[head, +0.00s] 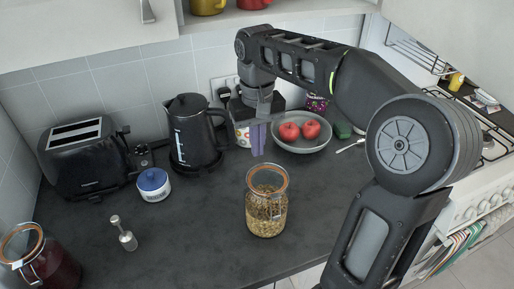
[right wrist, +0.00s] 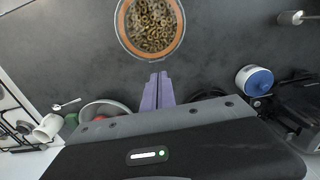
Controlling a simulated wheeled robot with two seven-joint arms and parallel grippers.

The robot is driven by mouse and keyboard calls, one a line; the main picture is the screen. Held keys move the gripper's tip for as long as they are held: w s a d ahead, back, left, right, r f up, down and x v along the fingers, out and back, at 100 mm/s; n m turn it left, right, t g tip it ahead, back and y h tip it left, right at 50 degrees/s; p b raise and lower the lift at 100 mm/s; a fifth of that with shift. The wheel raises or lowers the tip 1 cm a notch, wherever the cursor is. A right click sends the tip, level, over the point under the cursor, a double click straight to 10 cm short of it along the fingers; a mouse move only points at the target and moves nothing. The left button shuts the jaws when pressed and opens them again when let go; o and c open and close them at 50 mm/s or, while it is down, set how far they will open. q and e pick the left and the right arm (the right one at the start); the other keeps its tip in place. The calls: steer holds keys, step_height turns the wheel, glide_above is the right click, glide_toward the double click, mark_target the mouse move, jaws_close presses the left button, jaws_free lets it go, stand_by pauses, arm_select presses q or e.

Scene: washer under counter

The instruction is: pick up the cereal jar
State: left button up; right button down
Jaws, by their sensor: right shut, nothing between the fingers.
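The cereal jar (head: 266,206) is a glass jar with an orange rim, part filled with cereal. It stands upright on the dark counter in the middle of the head view. In the right wrist view, the jar (right wrist: 150,27) is seen from above, with ring-shaped cereal inside. My right gripper (head: 258,139) points down above the counter, behind the jar and apart from it. Its purple fingers (right wrist: 157,91) are together with nothing between them. My left gripper is in neither view.
A black kettle (head: 193,130), a toaster (head: 84,157) and a blue-lidded pot (head: 153,184) stand to the left. A bowl (head: 315,143) with red apples is behind right. A small metal utensil (head: 124,236) and a dark red jar (head: 42,262) are at front left. Counter around the jar is clear.

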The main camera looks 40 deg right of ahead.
arm_select(q)
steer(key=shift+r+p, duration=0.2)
steer(key=shift+p, duration=0.55)
arm_select(e)
step_height(320, 180, down, 8)
